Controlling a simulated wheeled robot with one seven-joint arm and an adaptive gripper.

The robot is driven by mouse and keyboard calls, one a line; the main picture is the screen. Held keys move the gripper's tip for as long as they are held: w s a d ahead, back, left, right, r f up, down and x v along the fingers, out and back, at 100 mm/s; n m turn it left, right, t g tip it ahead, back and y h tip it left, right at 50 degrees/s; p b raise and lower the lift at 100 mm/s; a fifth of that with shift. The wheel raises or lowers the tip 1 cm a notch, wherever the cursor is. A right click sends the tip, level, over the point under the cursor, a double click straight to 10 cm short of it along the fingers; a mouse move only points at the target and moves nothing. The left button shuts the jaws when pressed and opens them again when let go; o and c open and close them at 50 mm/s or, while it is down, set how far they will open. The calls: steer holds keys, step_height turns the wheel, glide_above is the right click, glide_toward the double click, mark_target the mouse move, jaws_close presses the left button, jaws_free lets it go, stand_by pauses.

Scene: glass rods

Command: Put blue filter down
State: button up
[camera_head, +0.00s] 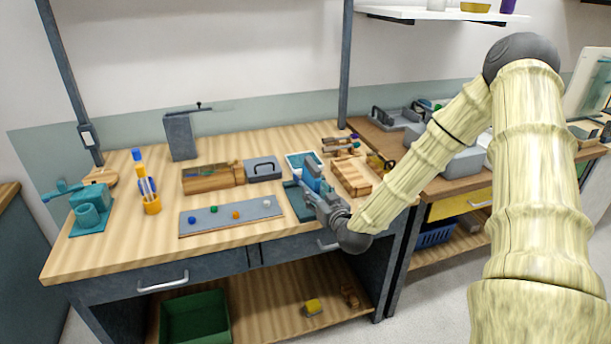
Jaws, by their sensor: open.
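My gripper (314,186) is at the right part of the workbench, low over a dark teal tray (294,204). Its jaws are open, pointing away toward the back of the bench. A blue piece (311,169), which looks like the blue filter, shows at the fingertips; I cannot tell whether it touches them or what it rests on. The gripper hides part of the tray and of this piece. A flat blue frame with a pale middle (296,158) lies just behind.
A grey board (228,220) with small coloured balls lies left of my gripper. A wooden tray (352,177) is close on the right.

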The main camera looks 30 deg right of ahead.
mark_target(311, 164)
steer(key=shift+t+h, duration=0.4)
steer(key=shift+h, duration=0.2)
steer(key=w+d+r, duration=0.1)
steer(key=w, duration=0.1)
steer(key=w+d+r, duration=0.1)
steer(key=w, duration=0.1)
steer(key=w+d+r+p, duration=0.1)
steer(key=w, duration=0.1)
steer(key=shift+d, duration=0.2)
steer(key=shift+p+x, duration=0.9)
steer(key=shift+x, duration=2.25)
steer(key=shift+d+r, duration=0.1)
steer(key=shift+d, duration=0.05)
steer(key=shift+s, duration=0.1)
steer(key=shift+c, duration=0.4)
jaws_close()
